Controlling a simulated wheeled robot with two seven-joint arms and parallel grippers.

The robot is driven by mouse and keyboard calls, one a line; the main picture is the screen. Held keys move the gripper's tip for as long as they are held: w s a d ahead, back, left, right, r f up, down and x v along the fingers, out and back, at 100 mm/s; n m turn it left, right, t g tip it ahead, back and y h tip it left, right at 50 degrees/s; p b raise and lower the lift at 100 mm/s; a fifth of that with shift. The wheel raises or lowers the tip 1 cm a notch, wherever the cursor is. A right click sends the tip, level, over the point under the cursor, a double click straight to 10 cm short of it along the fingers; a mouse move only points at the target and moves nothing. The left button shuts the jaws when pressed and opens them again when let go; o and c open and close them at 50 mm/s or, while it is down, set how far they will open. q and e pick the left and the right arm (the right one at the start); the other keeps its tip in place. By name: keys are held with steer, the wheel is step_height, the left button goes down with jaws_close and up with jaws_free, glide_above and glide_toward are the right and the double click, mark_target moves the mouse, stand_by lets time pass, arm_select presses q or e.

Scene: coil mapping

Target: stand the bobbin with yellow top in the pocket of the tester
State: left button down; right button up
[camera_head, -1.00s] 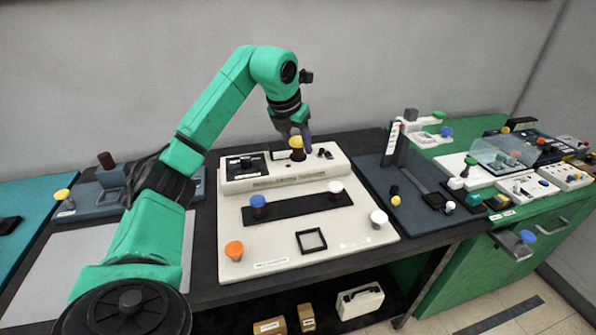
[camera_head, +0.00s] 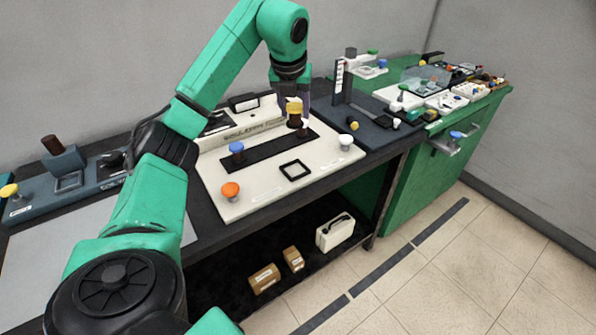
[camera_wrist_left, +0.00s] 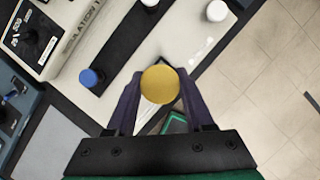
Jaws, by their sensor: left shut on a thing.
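My left gripper (camera_head: 292,112) is shut on the bobbin with yellow top (camera_head: 294,107). In the left wrist view the round yellow top (camera_wrist_left: 160,84) is between the two fingers and hides the bobbin's body. A black square frame (camera_head: 296,170), which looks like the pocket, lies on the tester's front part, nearer than the bobbin. In the wrist view a dark square with a green edge (camera_wrist_left: 176,125) shows partly behind the left gripper. My right gripper is not in view.
A blue-topped bobbin (camera_head: 237,150) stands on the black strip (camera_head: 266,147). An orange-topped bobbin (camera_head: 230,190) and a white-topped one (camera_head: 346,141) stand on the tester's front part. A dark fixture (camera_head: 372,131) is at the right. The tester's surface around the frame is clear.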

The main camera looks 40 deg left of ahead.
mark_target(294, 125)
arm_select(q)
step_height(294, 125, down, 7)
steer(key=shift+a+r+b, duration=0.1)
steer(key=shift+r+b, duration=0.1)
steer(key=shift+b, duration=0.1)
steer(key=f, duration=0.5)
steer(key=shift+s, duration=0.2)
step_height(294, 125, down, 3)
steer(key=shift+w+f, duration=0.1)
steer(key=shift+f, duration=0.3)
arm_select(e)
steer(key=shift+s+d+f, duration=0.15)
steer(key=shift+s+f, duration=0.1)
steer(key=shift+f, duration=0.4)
arm_select(q)
steer(key=shift+c, duration=1.4)
jaws_free()
